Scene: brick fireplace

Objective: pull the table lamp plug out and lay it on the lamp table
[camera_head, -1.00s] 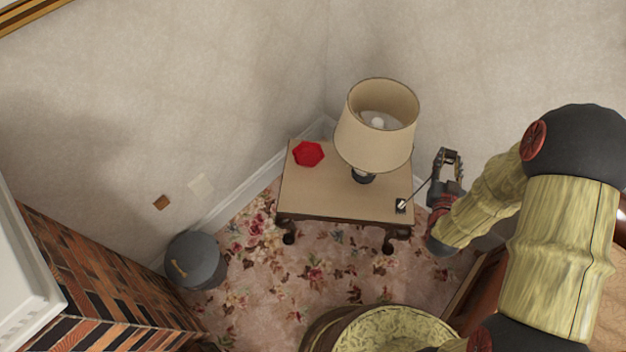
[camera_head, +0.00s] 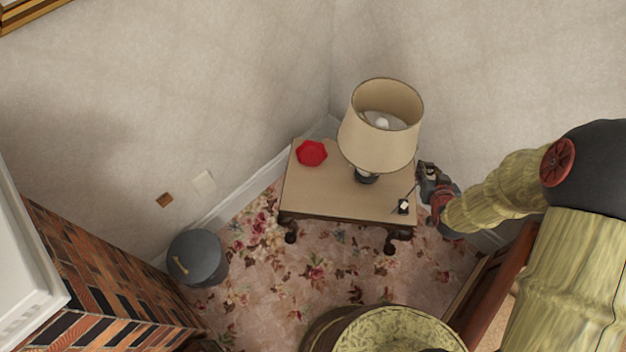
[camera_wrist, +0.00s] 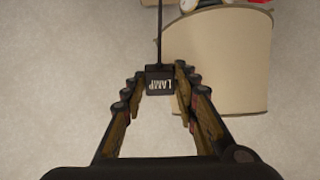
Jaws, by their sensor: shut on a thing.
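The table lamp (camera_head: 380,140) with its beige shade stands on the lamp table (camera_head: 320,195), a small wooden table in the wall corner. My gripper (camera_head: 426,174) is just right of the table, beside the shade. In the wrist view my gripper (camera_wrist: 158,88) is shut on the plug (camera_wrist: 159,82), a dark block marked LAMP, with a thin cord running from it. The shade (camera_wrist: 220,65) shows just beyond the right finger. In the head view the cord runs toward a small dark-and-white piece (camera_head: 403,206) at the table's right front corner. The plug is hard to make out there.
A red hexagonal dish (camera_head: 312,153) sits at the table's back left. A grey bin (camera_head: 198,258) stands left on the floral carpet. A white plate (camera_head: 204,183) is on the left wall. Brown wooden furniture (camera_head: 485,285) is at right. The table's front middle is bare.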

